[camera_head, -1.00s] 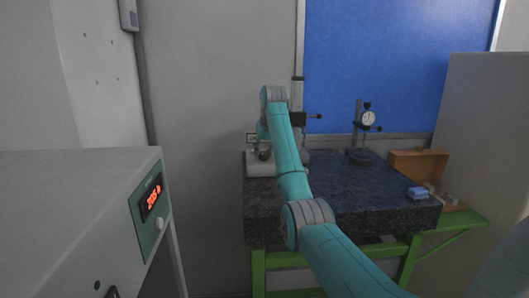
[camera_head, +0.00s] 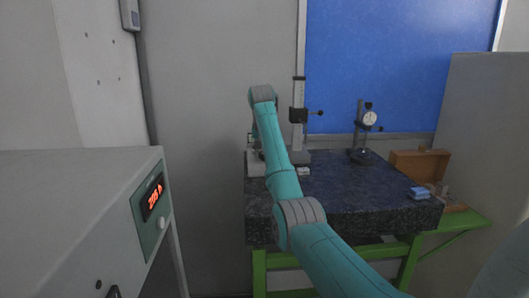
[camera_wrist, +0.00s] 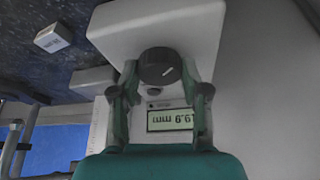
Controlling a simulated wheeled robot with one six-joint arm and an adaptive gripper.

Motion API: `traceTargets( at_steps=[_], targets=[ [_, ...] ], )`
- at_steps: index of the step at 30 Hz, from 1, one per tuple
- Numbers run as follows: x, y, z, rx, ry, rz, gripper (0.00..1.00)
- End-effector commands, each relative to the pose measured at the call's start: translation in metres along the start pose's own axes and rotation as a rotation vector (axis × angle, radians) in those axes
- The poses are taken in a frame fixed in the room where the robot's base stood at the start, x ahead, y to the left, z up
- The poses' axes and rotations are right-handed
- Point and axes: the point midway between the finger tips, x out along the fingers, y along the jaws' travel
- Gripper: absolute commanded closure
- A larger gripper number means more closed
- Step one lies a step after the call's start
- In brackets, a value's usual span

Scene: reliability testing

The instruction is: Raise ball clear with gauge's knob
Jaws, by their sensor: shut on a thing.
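The gauge is a pale block-shaped unit (camera_wrist: 160,28) with a lit display (camera_wrist: 172,119). Its digits look upside down in the wrist view, and I cannot read them surely. Its round black knob (camera_wrist: 157,67) has a pale pointer line. My gripper (camera_wrist: 160,76) has one finger on each side of the knob and is shut on it. In the head view, the gauge's pale base (camera_head: 254,167) shows at the left end of the dark stone slab (camera_head: 350,185). My arm hides most of it. I cannot make out the ball in either view.
A height stand (camera_head: 299,100) stands close right of my arm. A dial indicator stand (camera_head: 368,118) is farther right, with a wooden box (camera_head: 418,163) and a small blue item (camera_head: 418,192) nearby. A small white block (camera_wrist: 54,35) lies on the slab.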

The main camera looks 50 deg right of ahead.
Motion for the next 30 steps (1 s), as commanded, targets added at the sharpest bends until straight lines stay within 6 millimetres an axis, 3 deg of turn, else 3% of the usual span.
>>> traceTargets(
  at_steps=[7,8,11,23,30],
  targets=[
    [0.001,0.0,0.001,-0.001,-0.003,0.001,0.89],
    [0.001,0.0,0.001,-0.001,-0.003,0.001,0.52],
    [0.001,0.0,0.001,-0.001,-0.003,0.001,0.29],
    [-0.005,0.0,-0.002,-0.001,0.0,-0.001,0.29],
    [-0.04,0.0,-0.017,-0.001,0.002,-0.001,0.29]
  ],
)
